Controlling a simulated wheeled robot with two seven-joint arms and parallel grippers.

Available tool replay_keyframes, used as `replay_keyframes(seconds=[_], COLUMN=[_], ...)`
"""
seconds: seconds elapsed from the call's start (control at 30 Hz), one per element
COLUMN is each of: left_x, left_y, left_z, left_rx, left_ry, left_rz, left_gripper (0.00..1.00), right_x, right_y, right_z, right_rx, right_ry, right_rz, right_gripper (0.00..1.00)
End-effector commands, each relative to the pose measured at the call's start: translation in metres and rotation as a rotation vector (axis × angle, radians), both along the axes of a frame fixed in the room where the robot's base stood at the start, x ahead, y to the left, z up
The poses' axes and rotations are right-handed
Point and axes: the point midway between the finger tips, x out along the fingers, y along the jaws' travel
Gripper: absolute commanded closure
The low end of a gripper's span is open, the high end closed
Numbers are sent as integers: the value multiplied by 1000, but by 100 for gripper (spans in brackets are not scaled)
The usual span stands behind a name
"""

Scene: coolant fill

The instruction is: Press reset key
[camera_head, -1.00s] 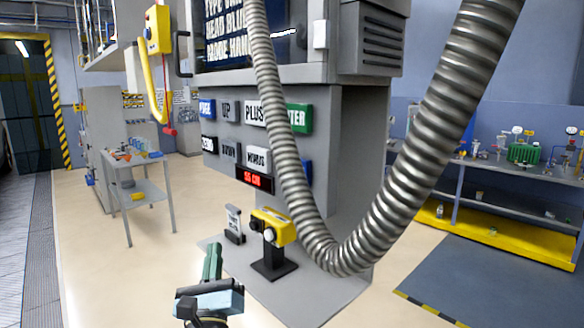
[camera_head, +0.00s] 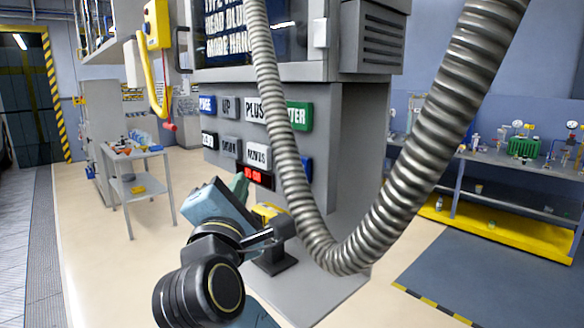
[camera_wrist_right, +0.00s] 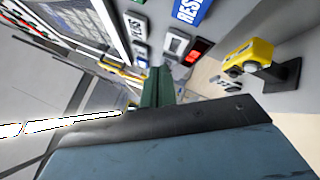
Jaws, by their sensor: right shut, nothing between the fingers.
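The reset key is blue with white letters; in the wrist view (camera_wrist_right: 190,10) its label is cut off at the top edge and reads "RESE". In the head view only a blue sliver of a key (camera_head: 308,168) shows right of the hose, under the green key. My right gripper (camera_head: 241,184) is in front of the panel's lower left, with its green fingers shut and empty, left of the red display (camera_head: 257,176). In the wrist view its fingers (camera_wrist_right: 156,84) point toward the keys, apart from the reset key. My left gripper is not in view.
A thick ribbed metal hose (camera_head: 290,150) hangs in front of the panel and covers part of the keys. A yellow button box (camera_head: 268,212) on a black stand is partly behind my right arm. A grey cart (camera_head: 138,185) stands at left.

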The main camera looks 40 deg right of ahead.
Motion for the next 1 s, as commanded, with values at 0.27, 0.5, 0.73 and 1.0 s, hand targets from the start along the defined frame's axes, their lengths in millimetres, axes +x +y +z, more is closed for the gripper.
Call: replay_keyframes(seconds=[0.27,0.5,0.73,1.0], left_x=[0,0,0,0], left_y=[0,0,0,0], left_z=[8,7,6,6], left_rx=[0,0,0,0], left_ry=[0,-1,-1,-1], left_rz=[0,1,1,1], left_gripper=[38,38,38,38], right_x=[2,5,6,6], right_y=[-39,-67,-79,-81], right_z=[2,-1,0,0], right_rx=[-7,-1,-2,-2], right_ry=[1,1,0,0], right_rz=[-6,-3,-2,-2], right_gripper=[100,100,100,100])
